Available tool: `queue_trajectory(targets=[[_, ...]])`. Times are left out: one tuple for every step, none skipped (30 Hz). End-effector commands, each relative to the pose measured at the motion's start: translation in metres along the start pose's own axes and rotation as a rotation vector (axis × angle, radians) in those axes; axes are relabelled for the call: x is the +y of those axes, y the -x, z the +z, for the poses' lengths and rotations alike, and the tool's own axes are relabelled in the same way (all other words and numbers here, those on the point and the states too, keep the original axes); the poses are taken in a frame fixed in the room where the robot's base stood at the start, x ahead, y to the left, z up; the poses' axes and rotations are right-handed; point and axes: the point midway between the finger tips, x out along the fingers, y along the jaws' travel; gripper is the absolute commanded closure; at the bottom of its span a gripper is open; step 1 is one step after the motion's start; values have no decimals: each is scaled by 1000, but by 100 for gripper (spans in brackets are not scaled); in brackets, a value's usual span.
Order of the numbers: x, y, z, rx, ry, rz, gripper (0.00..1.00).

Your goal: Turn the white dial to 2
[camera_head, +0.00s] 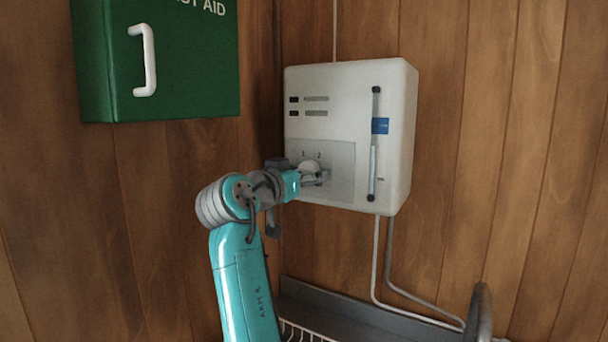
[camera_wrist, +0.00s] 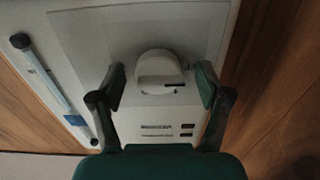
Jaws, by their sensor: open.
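The white dial (camera_wrist: 157,68) is a round knob on the light panel of the wall box. The wrist view shows it upside down, with a dark pointer mark toward the picture's right and slightly down. Small numerals 1 and 2 show above the dial (camera_head: 309,166) in the head view; which number the mark faces I cannot tell. My gripper (camera_wrist: 161,76) is open, with one finger on each side of the dial and a visible gap to it. In the head view my gripper (camera_head: 313,178) partly hides the dial's lower part.
The white box (camera_head: 398,130) hangs on a wooden wall and has a vertical slider (camera_head: 373,150) with a blue label at its right. A green first aid cabinet (camera_head: 190,70) hangs at the upper left. Pipes and a grey shelf (camera_head: 345,312) are below.

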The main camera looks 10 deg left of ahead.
Motion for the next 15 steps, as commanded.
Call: queue_trajectory(targets=[[0, 0, 0, 0, 0, 0, 24], [0, 0, 0, 0, 0, 0, 24], [0, 0, 0, 0, 0, 0, 24], [0, 0, 0, 0, 0, 0, 24], [0, 0, 0, 0, 0, 0, 24], [0, 0, 0, 0, 0, 0, 24], [0, 0, 0, 0, 0, 0, 31], [0, 0, 0, 0, 0, 0, 39], [0, 0, 0, 0, 0, 0, 49], [0, 0, 0, 0, 0, 0, 56], [0, 0, 0, 0, 0, 0, 64], [0, 0, 0, 0, 0, 0, 74], [0, 0, 0, 0, 0, 0, 81], [0, 0, 0, 0, 0, 0, 83], [0, 0, 0, 0, 0, 0, 83]])
